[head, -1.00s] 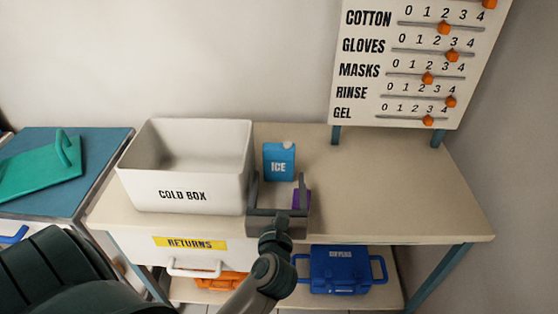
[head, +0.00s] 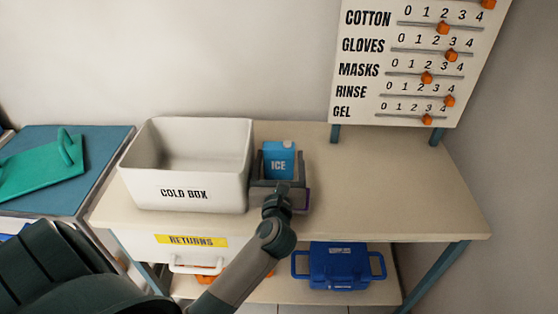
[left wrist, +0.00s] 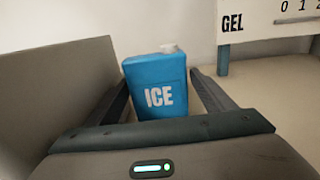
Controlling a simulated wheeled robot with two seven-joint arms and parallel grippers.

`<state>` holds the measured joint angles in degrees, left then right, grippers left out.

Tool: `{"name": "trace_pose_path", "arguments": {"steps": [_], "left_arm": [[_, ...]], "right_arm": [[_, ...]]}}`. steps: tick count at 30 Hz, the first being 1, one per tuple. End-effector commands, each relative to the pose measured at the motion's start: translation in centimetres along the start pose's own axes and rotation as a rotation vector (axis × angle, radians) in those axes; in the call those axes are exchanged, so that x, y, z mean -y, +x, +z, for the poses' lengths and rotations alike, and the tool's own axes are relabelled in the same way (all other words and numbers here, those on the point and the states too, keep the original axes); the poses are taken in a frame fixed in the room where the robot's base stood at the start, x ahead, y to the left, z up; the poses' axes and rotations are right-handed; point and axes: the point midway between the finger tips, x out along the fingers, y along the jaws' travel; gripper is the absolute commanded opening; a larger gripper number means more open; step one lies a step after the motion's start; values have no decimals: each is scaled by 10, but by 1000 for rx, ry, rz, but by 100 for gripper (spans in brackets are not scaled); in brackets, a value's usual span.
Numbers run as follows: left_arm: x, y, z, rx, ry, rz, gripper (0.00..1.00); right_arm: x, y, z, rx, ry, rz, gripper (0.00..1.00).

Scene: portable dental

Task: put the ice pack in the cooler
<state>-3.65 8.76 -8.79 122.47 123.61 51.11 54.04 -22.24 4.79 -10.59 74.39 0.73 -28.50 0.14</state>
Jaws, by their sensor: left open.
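The blue ice pack (head: 279,158), marked ICE with a pale cap, stands upright on the table to the right of the cooler. The cooler is the open white box (head: 184,193) marked COLD BOX, and its visible inside looks empty. My left gripper (head: 279,166) is open, with its fingers on either side of the ice pack. In the left wrist view the ice pack (left wrist: 157,86) stands between the two fingers (left wrist: 160,92), with gaps at both sides. My right gripper is not in view.
The table (head: 390,200) is clear to the right. A counter board (head: 405,60) stands at the back right. A blue case (head: 339,268) sits on the lower shelf. A teal-topped cabinet (head: 90,150) stands at the left. The cooler's wall is close beside my left gripper.

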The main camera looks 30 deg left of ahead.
Motion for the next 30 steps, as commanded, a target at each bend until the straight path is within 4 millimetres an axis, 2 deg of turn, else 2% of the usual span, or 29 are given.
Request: {"name": "trace_pose_path", "arguments": {"steps": [9, 12, 27, 29, 30], "left_arm": [[-3, 38, 3, 1, 2, 0, 76], [-3, 45, 3, 1, 1, 0, 76], [-3, 46, 2, 0, 0, 0, 76], [-3, 46, 2, 0, 0, 0, 64], [-3, 46, 2, 0, 0, 0, 54]], "right_arm": [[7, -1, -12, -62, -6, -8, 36], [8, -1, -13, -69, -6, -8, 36], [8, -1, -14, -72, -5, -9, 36], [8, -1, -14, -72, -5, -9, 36], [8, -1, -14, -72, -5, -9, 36]]}}
